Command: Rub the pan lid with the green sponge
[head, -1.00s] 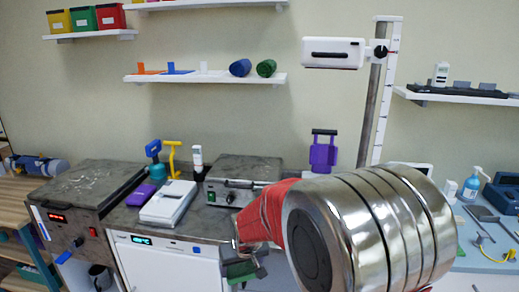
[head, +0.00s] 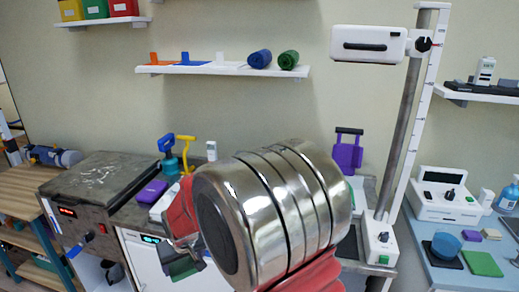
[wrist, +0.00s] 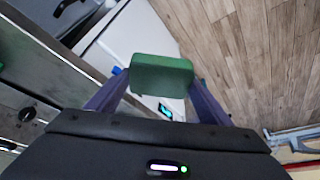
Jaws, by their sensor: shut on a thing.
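The green sponge (wrist: 162,75) is a rounded block held between the two fingers of my gripper (wrist: 160,88) in the wrist view. My gripper is shut on it, and the sponge hangs clear in the air over the floor and the white cabinet front. In the head view my gripper (head: 183,245) is low, left of centre, partly hidden by my shiny arm link, with the green sponge (head: 180,267) below it. I cannot make out a pan lid in either view.
A blue bowl (head: 446,244) and a flat green piece (head: 482,263) lie on the blue-grey right table (head: 418,238). A white device (head: 447,203) stands behind them. A lamp post (head: 396,130) rises left of it. A metal box (head: 98,185) stands left. My arm hides the middle bench.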

